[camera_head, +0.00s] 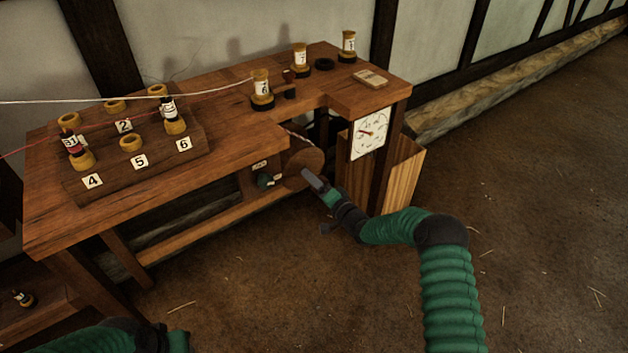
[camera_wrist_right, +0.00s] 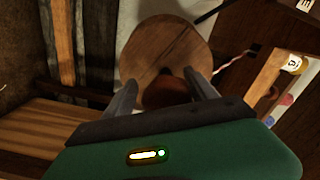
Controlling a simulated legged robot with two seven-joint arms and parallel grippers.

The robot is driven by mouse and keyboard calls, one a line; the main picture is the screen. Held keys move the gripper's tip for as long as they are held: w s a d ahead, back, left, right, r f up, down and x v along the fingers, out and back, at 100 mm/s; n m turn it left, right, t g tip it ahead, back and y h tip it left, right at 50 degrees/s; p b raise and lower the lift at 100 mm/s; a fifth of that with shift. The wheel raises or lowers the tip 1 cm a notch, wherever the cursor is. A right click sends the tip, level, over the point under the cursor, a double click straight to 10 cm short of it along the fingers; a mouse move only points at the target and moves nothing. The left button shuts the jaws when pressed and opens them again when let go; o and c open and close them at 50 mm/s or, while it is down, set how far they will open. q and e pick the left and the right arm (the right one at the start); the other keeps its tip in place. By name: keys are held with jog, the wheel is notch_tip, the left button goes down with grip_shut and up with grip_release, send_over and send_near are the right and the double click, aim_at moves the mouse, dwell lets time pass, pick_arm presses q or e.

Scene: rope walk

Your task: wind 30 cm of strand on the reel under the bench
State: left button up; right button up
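The reel (camera_head: 304,166) is a wooden disc under the bench (camera_head: 225,150), near its inner corner; pale strand shows at its upper edge. In the right wrist view the reel's round face (camera_wrist_right: 165,45) is ahead, with a darker brown knob (camera_wrist_right: 166,90) low on it. My right gripper (camera_head: 312,180) is at the reel's front. Its fingers stand apart on either side of the knob, with a gap seen at the left; contact cannot be told. A white dial (camera_head: 370,133) with a red needle hangs at the bench's right end. My left arm shows at the bottom left; its fingers are out of frame.
A rack (camera_head: 195,150) with numbered places holds several spools. A white strand (camera_head: 120,101) and a red strand cross above it from the left. More bobbins stand along the back. A wooden bin (camera_head: 405,170) stands below the dial. The floor at right is open.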

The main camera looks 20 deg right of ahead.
jog(key=shift+o, duration=0.2)
jog(key=shift+r, duration=0.3)
jog(key=shift+d, duration=0.1)
jog(key=shift+s+d+r, duration=0.1)
jog(key=shift+s+d, duration=0.05)
jog(key=shift+s, duration=0.15)
jog(key=p+v, duration=0.5)
jog(key=v, duration=1.1)
jog(key=shift+f, duration=0.3)
